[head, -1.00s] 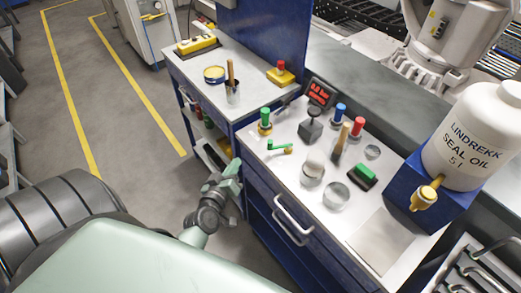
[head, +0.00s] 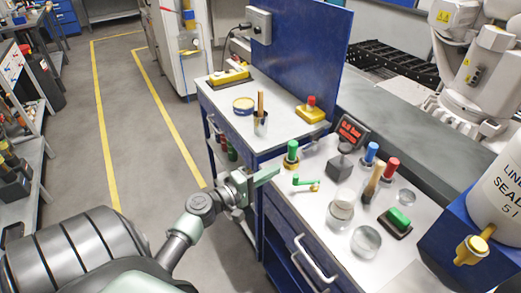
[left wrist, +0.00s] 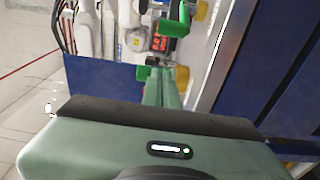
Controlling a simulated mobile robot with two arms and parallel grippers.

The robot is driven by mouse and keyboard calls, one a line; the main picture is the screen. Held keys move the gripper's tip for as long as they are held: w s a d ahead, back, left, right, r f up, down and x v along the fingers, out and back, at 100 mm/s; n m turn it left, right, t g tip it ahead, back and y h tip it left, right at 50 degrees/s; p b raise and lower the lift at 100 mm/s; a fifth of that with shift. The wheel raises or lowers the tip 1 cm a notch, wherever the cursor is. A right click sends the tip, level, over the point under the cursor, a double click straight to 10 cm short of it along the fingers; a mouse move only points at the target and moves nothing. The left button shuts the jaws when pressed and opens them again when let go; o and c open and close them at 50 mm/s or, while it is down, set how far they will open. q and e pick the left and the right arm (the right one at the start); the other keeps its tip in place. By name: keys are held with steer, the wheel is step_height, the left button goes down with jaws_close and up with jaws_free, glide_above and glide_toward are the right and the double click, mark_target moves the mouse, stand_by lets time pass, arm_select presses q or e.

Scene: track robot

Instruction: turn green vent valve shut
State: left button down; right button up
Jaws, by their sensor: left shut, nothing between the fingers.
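The green valve lever (head: 305,181), with a brass fitting at its right end, sits near the left edge of the white bench top. It also shows in the left wrist view (left wrist: 175,27), beyond the fingertips. My left gripper (head: 272,174) is shut and empty, just left of the lever at the bench's corner. Its fingers (left wrist: 161,82) lie together in the left wrist view. A separate green-topped knob (head: 292,151) on a yellow base stands just behind the lever. Whether the fingers touch anything is unclear. My right gripper is out of view.
A red-lit display (head: 350,131), blue knob (head: 371,153), red knob (head: 390,167), glass jars (head: 341,213) and green block (head: 398,218) crowd the bench. The oil container (head: 500,195) stands right. Open floor (head: 85,165) lies left.

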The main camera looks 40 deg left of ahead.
arm_select(q)
steer(key=p+x, duration=0.1)
steer(key=x, duration=0.2)
steer(key=shift+w+d+r, duration=0.2)
steer(key=shift+w, duration=0.05)
steer(key=s+d, duration=0.1)
steer(key=s+d+p, duration=0.1)
steer(key=d, duration=0.1)
steer(key=shift+s+f+p, duration=0.1)
steer(key=shift+s+p, duration=0.15)
steer(key=shift+p, duration=0.05)
steer(key=shift+f, duration=0.15)
steer(key=shift+w, duration=0.1)
steer(key=shift+d, duration=0.15)
